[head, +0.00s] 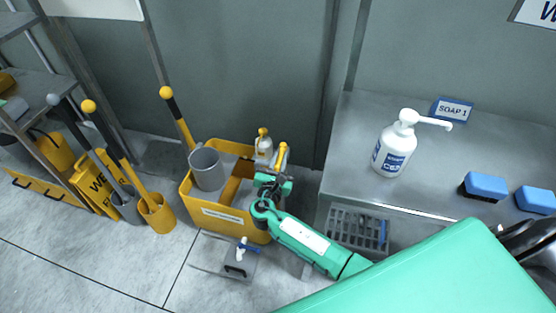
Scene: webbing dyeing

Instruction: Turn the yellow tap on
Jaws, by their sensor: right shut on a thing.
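My right gripper (273,181) is at the right side of a yellow bucket cart (220,219). It is shut on a slim yellow item (282,153) that stands up just beyond its fingers. The fingers hide the item's lower part, so I cannot tell for sure that it is the yellow tap or how its handle is turned. A small white tap with a blue handle (246,247) shows low in front of the cart. My left gripper is not in view.
A grey cup (207,168) and a yellow-capped bottle (263,146) are at the cart. Long-handled tools in holders (157,213) stand to the left. A steel counter (350,145) at right bears a soap pump bottle (394,148) and blue brushes (486,185).

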